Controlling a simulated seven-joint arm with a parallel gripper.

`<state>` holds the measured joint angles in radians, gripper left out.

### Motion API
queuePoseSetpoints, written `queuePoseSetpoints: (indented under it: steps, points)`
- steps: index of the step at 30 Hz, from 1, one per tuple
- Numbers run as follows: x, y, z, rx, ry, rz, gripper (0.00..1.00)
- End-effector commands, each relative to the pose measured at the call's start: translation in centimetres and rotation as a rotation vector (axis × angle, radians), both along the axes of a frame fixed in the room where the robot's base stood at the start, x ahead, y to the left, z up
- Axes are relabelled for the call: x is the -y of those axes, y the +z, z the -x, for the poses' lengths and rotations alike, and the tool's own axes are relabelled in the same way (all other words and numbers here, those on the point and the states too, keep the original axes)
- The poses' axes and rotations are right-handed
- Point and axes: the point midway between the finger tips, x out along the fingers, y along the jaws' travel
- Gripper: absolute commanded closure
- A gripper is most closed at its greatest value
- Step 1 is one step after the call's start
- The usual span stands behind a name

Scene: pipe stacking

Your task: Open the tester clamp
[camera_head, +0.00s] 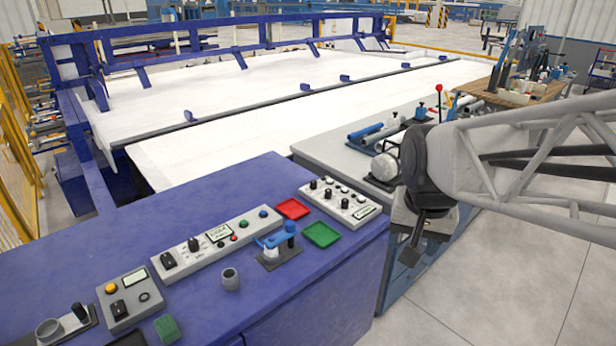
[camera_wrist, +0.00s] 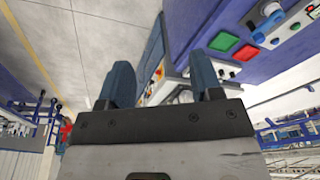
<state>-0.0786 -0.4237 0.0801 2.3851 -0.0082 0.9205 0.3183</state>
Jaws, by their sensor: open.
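The tester clamp (camera_head: 282,240) is a small device with a blue arm on a dark base, on top of the blue console, between the long control panel and the green tray. A small white part sits under its blue arm; I cannot tell how firmly it is held. The clamp also shows in the wrist view (camera_wrist: 268,20), at the top right. My gripper (camera_head: 411,246) hangs to the right of the console, apart from the clamp, and points downward. In the wrist view, my gripper (camera_wrist: 160,82) has its two dark blue fingers spread with nothing held between them.
A red tray (camera_head: 292,208) and a green tray (camera_head: 321,234) lie right of the clamp. Control panels (camera_head: 220,242) stand behind and left of it. A grey cup (camera_head: 230,279) stands in front-left. A grey workbench (camera_head: 345,158) with blue tools lies behind my gripper.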

Motion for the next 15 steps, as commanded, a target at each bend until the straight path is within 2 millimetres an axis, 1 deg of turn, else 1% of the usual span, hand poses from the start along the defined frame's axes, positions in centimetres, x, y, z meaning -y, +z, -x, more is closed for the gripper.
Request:
queuePoseSetpoints:
  steps: [1, 3, 10, 15]
  points:
    - [-0.5, -0.1, -1.1, -0.008, -0.016, -0.004, 0.41]
    - [-1.1, -0.2, -2.6, -0.014, -0.044, -0.010, 0.41]
    - [-3.4, -0.7, -7.2, -0.038, -0.136, -0.029, 0.41]
    - [-5.3, -1.6, -10.6, -0.056, -0.205, -0.040, 0.41]
